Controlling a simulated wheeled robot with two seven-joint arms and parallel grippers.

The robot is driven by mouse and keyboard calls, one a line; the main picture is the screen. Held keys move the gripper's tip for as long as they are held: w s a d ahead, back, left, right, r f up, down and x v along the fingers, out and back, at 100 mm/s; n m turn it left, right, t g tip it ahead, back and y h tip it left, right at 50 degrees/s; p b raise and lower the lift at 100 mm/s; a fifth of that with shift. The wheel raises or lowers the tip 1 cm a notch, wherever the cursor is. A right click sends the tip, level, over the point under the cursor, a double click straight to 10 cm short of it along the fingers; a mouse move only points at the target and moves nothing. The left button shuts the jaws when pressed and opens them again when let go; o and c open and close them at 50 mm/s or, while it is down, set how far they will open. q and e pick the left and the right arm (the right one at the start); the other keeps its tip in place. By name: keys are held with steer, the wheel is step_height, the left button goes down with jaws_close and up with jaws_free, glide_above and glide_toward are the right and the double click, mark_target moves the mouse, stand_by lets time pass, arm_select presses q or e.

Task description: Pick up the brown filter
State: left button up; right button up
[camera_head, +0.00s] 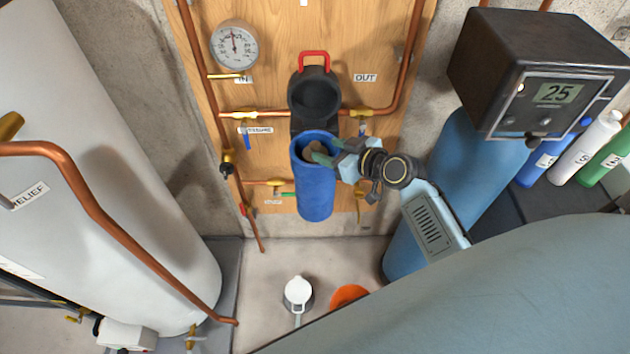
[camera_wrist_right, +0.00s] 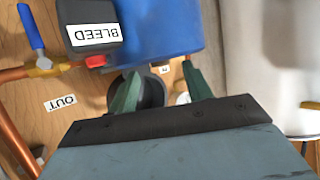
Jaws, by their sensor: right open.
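The brown filter (camera_head: 310,152) shows only as a small brown patch inside the open top of the blue housing (camera_head: 315,192), which is upright on the wooden panel. The rest of the filter is hidden by the housing wall and my fingers. My right gripper (camera_head: 326,153) is open, its green fingertips at the housing's mouth close to the filter. I cannot tell whether they touch it. In the right wrist view the two fingers (camera_wrist_right: 162,88) are apart near the blue housing (camera_wrist_right: 170,28); the filter cannot be made out there. My left gripper is not in view.
A black head with a red handle (camera_head: 314,88) is above the housing. Copper pipes (camera_head: 392,95) and a gauge (camera_head: 234,46) flank it. A white tank (camera_head: 120,190) fills the left, a blue tank with a display box (camera_head: 540,75) the right. An orange container (camera_head: 348,295) is on the floor.

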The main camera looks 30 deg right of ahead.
mark_target(319, 147)
steer(key=shift+x, duration=2.85)
jaws_close()
